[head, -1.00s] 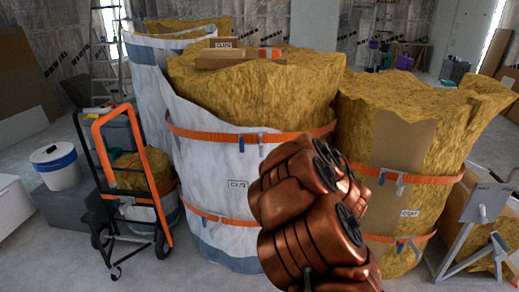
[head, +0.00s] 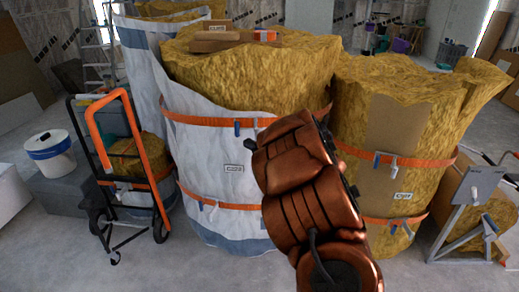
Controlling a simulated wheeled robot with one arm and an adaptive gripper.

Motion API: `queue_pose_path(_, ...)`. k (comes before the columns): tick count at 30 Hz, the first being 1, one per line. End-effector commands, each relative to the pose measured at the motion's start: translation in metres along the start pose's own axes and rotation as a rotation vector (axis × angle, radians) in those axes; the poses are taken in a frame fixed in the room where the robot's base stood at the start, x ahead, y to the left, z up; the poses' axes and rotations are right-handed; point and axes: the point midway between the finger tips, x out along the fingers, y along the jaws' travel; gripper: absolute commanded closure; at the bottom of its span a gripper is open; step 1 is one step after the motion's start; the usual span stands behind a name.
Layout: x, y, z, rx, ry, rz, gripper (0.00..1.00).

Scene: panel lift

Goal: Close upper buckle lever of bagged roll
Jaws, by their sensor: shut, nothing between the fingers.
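The bagged roll (head: 205,150) stands in the middle, a thick yellow roll partly wrapped in a white bag. Its upper orange strap (head: 195,121) has a buckle with a blue lever (head: 237,128) hanging at the front, close left of my arm. A lower strap (head: 190,190) has another buckle (head: 207,203). My copper arm covers the right part of this roll and its straps. My gripper does not show; only arm links are visible. Whether the upper lever is fully open is too small to tell.
A second yellow roll (head: 440,105) with two orange straps stands to the right. A grey metal stand (head: 470,205) is at far right. An orange-black hand truck (head: 128,150) and a white bucket (head: 50,155) are at left. Boards (head: 222,40) lie on the bagged roll.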

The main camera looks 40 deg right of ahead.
Motion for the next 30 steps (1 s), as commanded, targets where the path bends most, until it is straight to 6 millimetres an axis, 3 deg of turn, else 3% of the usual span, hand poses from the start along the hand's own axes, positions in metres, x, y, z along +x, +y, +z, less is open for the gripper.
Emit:
queue_pose_path(8, 0.037, 0.001, -0.001, 0.0, 0.001, 0.001, 1.0)
queue_pose_path(19, 0.022, -0.002, 0.032, 0.001, -0.003, -0.004, 1.0)
queue_pose_path(30, 0.02, -0.001, 0.038, -0.001, -0.001, -0.003, 1.0)
